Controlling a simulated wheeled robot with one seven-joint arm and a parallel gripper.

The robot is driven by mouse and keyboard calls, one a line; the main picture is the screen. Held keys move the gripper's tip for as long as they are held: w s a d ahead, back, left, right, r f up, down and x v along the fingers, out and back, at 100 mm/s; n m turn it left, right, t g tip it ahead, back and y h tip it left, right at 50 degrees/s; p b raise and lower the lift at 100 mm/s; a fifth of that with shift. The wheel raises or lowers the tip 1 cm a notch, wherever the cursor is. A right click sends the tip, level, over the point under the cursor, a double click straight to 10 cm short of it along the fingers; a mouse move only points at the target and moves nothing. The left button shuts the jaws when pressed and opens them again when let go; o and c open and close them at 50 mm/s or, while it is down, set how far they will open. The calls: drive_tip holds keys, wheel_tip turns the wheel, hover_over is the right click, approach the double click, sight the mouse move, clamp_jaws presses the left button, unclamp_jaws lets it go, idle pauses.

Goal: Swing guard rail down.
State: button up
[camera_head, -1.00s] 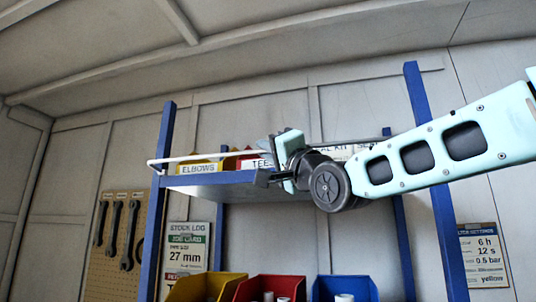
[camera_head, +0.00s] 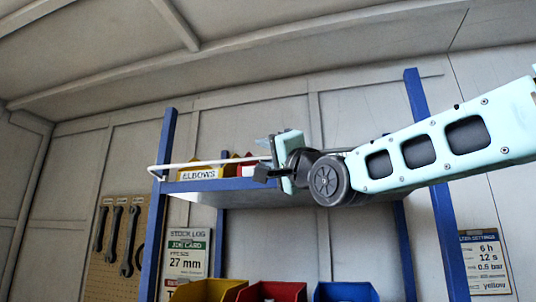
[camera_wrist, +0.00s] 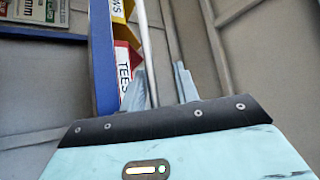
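The guard rail (camera_head: 205,163) is a thin white bar running along the front of the upper shelf (camera_head: 205,186), just above its blue edge, with a bent left end by the left post. My gripper (camera_head: 263,159) is at the rail's right visible part. In the wrist view, the rail (camera_wrist: 145,45) runs between the two pale fingers of my gripper (camera_wrist: 159,72), nearer the left finger. The fingers are apart, with a gap to the right of the rail. The rail's right end is hidden behind my gripper and arm in the head view.
A yellow bin labelled ELBOWS (camera_head: 198,173) and a red TEES bin (camera_wrist: 125,62) stand on the shelf behind the rail. Blue posts (camera_head: 157,215) flank the shelf. Yellow, red and blue bins (camera_head: 271,291) sit lower. Wrenches hang on a pegboard (camera_head: 118,245) at left.

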drive_tip(key=shift+d+f, duration=0.1)
drive_tip(key=b+v, duration=1.2)
drive_tip(key=v, duration=0.3)
drive_tip(key=shift+a+f, duration=0.25)
drive_tip(key=shift+f, duration=0.05)
drive_tip(key=b, duration=0.4)
drive_tip(key=shift+s+f, duration=0.1)
drive_tip(key=shift+s, duration=0.05)
drive_tip(key=s+d+b, duration=0.1)
drive_tip(key=b, duration=0.5)
drive_tip(key=shift+s+d+f+b, duration=0.15)
drive_tip(key=shift+d+f+b, duration=0.1)
drive_tip(key=shift+b, duration=0.15)
drive_tip(key=shift+r, duration=0.1)
